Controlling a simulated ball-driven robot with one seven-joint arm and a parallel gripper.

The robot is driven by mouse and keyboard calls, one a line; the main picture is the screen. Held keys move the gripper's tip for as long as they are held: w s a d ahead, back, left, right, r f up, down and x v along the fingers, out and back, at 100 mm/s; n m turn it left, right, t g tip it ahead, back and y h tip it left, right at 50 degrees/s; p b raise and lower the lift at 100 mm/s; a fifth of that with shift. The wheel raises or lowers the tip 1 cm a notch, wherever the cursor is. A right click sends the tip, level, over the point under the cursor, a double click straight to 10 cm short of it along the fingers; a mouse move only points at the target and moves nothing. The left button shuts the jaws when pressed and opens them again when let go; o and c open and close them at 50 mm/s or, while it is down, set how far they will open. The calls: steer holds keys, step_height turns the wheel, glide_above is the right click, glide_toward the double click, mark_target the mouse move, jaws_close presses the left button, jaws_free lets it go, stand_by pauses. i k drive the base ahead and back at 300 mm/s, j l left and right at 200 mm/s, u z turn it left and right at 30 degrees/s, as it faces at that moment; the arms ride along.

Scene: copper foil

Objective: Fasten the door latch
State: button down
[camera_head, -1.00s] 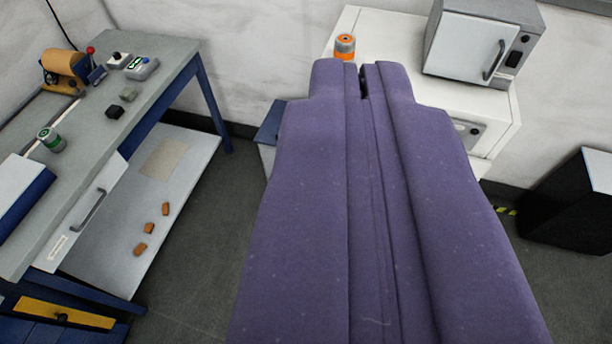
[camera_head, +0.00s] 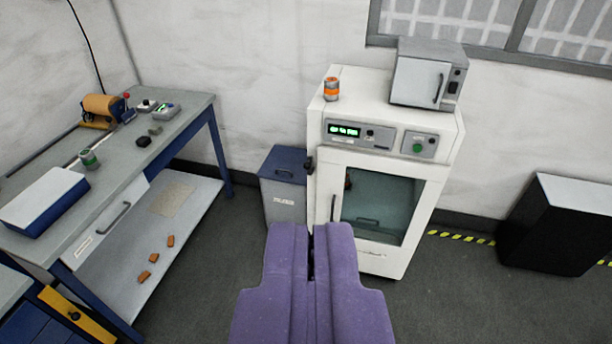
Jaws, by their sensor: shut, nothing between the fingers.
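A white cabinet (camera_head: 443,165) with a display panel on top stands ahead of me. Its front door (camera_head: 385,205) has a dark glass window and a vertical handle (camera_head: 333,207) on the left; it looks closed. A small dark fitting, possibly the latch (camera_head: 309,165), sits at the cabinet's left front edge above the handle; whether it is fastened I cannot tell. My purple gripper (camera_head: 312,228) is shut and empty, below and in front of the door's lower left in the picture. It hides some floor.
A blue-lidded bin (camera_head: 283,170) stands just left of the cabinet. A grey workbench (camera_head: 120,160) with tools is at the left. A black box (camera_head: 557,230) stands at the right. An orange-banded can (camera_head: 331,89) and a small oven (camera_head: 425,75) are on the cabinet. Floor between is clear.

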mark_target(308, 166)
steer(key=i+j, duration=0.2)
steer(key=i, duration=0.25)
steer(key=i+j, duration=0.2)
steer(key=i, duration=0.25)
steer(key=i+j, duration=0.15)
steer(key=i, duration=0.35)
steer(key=i+j, duration=0.2)
steer(key=i, duration=0.25)
steer(key=i+j, duration=0.2)
steer(key=i, duration=0.25)
steer(key=i+j, duration=0.2)
steer(key=i, duration=0.25)
steer(key=i+j, duration=0.15)
steer(key=i, duration=0.3)
steer(key=i+z, duration=0.05)
